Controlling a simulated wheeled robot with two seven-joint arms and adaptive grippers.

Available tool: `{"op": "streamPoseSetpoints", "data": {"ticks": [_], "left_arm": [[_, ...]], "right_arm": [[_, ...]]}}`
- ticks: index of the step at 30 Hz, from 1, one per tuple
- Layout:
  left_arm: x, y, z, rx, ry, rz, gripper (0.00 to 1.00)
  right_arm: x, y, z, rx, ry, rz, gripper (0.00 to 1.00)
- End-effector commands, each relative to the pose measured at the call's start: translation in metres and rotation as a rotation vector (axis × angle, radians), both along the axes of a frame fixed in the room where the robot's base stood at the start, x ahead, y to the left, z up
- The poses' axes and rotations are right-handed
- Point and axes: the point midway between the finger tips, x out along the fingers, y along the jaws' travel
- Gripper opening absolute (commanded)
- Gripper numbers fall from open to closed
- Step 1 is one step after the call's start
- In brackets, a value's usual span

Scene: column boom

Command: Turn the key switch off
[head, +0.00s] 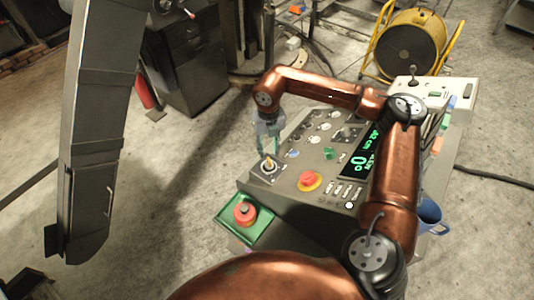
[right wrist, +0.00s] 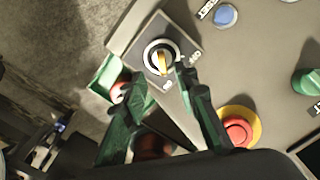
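The key switch (head: 268,167) sits on a square plate at the near left corner of the sloping control panel. In the right wrist view the key switch (right wrist: 160,58) has a pale round collar and a yellow key standing roughly upright in the picture. My right gripper (head: 267,146) hangs just above the switch in the head view. In the right wrist view its green fingers (right wrist: 156,76) are spread apart with the key between and beyond their tips, apparently not touching. My left gripper is not in view.
A red mushroom button on a yellow ring (head: 309,181) is right of the switch. Another red button on a green box (head: 245,212) is at the panel's near left. A lit green display (head: 361,160) and a blue button (right wrist: 226,16) are on the panel. A grey column stands left.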

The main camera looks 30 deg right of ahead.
Motion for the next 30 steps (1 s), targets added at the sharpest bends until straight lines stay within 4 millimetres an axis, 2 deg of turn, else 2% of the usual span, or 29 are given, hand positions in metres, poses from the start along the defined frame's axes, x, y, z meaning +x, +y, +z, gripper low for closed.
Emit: {"op": "streamPoseSetpoints", "data": {"ticks": [7, 12, 18, 24, 30], "left_arm": [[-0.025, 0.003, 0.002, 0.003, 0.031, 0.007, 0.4], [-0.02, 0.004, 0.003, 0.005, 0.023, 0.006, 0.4], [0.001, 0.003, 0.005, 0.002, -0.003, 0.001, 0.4], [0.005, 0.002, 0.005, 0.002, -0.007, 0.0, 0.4], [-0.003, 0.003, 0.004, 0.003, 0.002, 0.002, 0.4]], "right_arm": [[0.0, -0.004, -0.041, -0.001, 0.006, -0.007, 0.27], [0.0, -0.004, -0.061, -0.001, 0.006, -0.007, 0.27], [0.001, -0.003, -0.07, 0.0, 0.003, -0.005, 0.27], [0.002, -0.002, -0.071, 0.0, 0.003, -0.003, 0.27], [0.002, -0.002, -0.07, 0.0, 0.003, -0.003, 0.14]]}}
